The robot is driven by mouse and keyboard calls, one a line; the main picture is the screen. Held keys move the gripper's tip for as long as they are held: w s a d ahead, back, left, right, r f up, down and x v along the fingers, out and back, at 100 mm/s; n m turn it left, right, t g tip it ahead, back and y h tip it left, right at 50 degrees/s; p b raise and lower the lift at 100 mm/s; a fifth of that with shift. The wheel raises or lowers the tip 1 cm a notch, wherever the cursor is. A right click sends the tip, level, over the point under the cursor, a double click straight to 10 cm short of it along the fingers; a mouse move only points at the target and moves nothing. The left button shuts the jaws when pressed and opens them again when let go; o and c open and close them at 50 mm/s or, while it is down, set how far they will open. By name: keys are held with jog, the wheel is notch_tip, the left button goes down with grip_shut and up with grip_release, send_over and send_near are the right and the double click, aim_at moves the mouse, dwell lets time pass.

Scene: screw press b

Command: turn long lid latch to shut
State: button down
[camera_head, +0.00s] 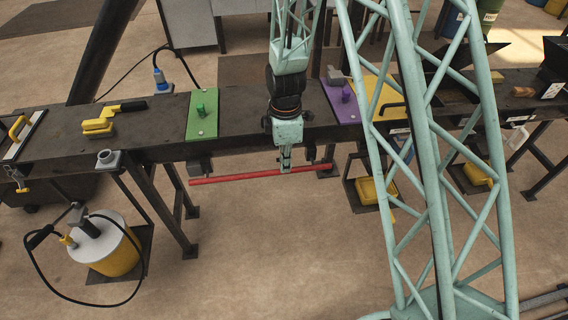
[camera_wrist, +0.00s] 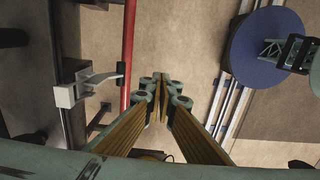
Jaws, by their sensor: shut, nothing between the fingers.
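My gripper (camera_head: 286,168) hangs at the front edge of the dark bench, its fingers shut and empty. In the head view its tips overlap the long red bar (camera_head: 235,177) below the bench edge. In the wrist view my shut fingers (camera_wrist: 161,92) are to the right of the red bar (camera_wrist: 129,45); contact cannot be told. A grey bracket with a curved pale lever (camera_wrist: 88,88) sits left of the bar. I cannot tell for sure which part is the long lid latch, nor its turn.
On the bench are a green plate with a knob (camera_head: 202,122), a purple plate (camera_head: 342,98), and a yellow-handled tool (camera_head: 100,125). A yellow canister with a hose (camera_head: 112,250) stands on the floor at left. The floor in front of the bar is clear.

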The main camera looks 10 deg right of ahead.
jog(key=s+r, duration=0.5)
jog(key=s, duration=0.2)
jog(key=shift+s+d+p, duration=0.2)
jog(key=shift+s+p, duration=0.2)
jog(key=shift+r, duration=0.15)
dwell(0.8)
